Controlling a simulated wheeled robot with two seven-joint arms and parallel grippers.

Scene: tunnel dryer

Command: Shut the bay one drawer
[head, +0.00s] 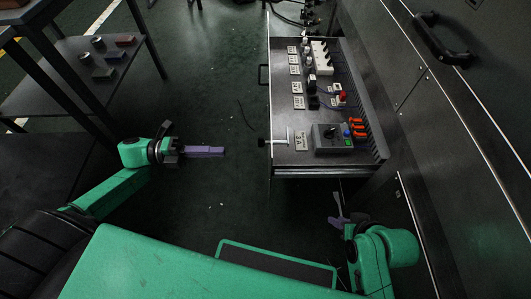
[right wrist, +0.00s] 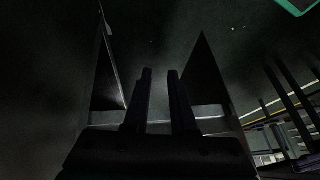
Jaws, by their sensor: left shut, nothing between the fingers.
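The open drawer (head: 283,120) sticks out to the left from the dark cabinet on the right in the head view. Its front is the left edge, with a black handle (head: 262,75). A small black knob on a pale T-shaped piece (head: 275,141) sits at the front edge near the near corner. My left gripper (head: 222,152) is shut and empty, left of the drawer front and apart from it. My right gripper (head: 336,211) has its fingers spread, below the drawer's near side; the fingers (right wrist: 160,75) also show apart and empty in the right wrist view.
The drawer holds labels, switches, a grey control box (head: 331,137) and orange parts (head: 358,130). The dark cabinet (head: 440,105) has a large black handle (head: 443,40). A shelf table (head: 75,58) with small blocks stands at upper left. The floor before the drawer is clear.

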